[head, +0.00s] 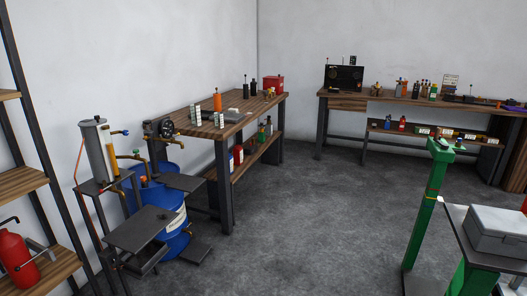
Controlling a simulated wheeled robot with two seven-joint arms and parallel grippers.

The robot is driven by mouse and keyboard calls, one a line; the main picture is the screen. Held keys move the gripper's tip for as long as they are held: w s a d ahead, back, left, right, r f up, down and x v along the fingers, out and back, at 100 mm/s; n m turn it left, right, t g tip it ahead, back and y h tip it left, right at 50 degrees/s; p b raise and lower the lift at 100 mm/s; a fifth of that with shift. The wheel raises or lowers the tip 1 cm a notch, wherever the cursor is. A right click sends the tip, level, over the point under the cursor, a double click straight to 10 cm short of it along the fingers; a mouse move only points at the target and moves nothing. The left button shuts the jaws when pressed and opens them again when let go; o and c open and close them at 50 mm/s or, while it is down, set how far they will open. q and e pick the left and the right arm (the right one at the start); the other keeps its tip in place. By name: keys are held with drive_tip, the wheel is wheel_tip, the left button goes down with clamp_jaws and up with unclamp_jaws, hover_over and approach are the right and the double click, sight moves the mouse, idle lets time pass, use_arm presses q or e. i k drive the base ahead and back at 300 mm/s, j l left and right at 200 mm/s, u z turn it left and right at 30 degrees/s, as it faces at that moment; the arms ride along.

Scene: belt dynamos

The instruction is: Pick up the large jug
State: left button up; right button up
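I cannot make out a thing that is clearly the large jug. A red canister (16,258) with a dark nozzle stands on the low shelf at the left edge. A red box-like can (273,84) stands at the far end of the left workbench, too small to tell in detail. A large blue drum (175,238) with a pale label stands on the floor at left, partly hidden by metal stands. Neither of my grippers shows in the head view.
The left workbench (185,122) carries bottles and small parts. Another workbench (345,102) stands along the back wall. A green stand (428,210) and a table with a grey case (497,232) are at right. The middle floor (310,220) is clear.

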sight(194, 111)
drive_tip(key=i, duration=2.55)
drive_tip(key=i+u, duration=0.15)
drive_tip(key=i, duration=0.25)
drive_tip(key=i+l+u, duration=0.15)
drive_tip(key=i, duration=0.3)
drive_tip(key=i+l+u, duration=0.15)
drive_tip(key=i, duration=0.25)
drive_tip(key=i+l+u, duration=0.2)
drive_tip(key=i, duration=0.2)
